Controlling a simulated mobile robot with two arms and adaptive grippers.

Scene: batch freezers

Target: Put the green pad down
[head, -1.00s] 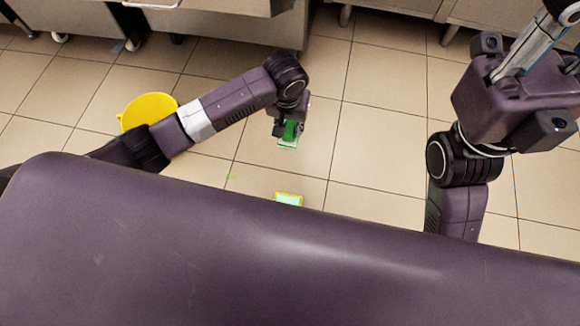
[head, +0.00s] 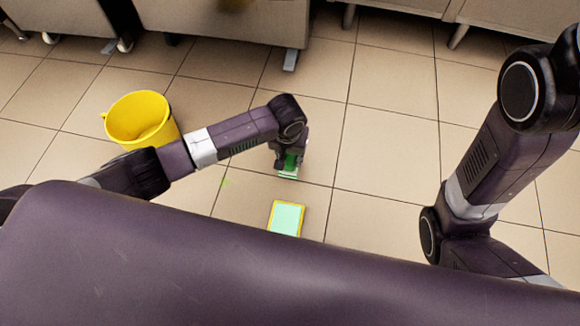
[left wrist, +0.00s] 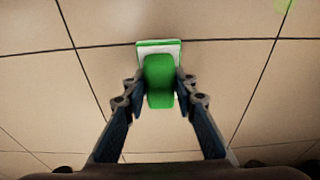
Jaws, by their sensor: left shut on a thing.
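The green pad (head: 290,164) is in my left gripper (head: 289,156), seen near the middle of the head view. In the left wrist view the pad (left wrist: 159,80) has a green grip block on a white and green base. My left gripper's two fingers (left wrist: 159,88) are shut on the sides of that block. The pad is over the tiled floor; I cannot tell whether it touches it. My right arm shows at the right of the head view, but its gripper is out of view.
A yellow-rimmed tray with a pale green surface (head: 286,218) lies on the floor in front of my body. A yellow bucket (head: 141,118) stands at the left. Green smudges (head: 225,182) mark the floor. Steel cabinets (head: 220,22) line the back. Floor right of the pad is clear.

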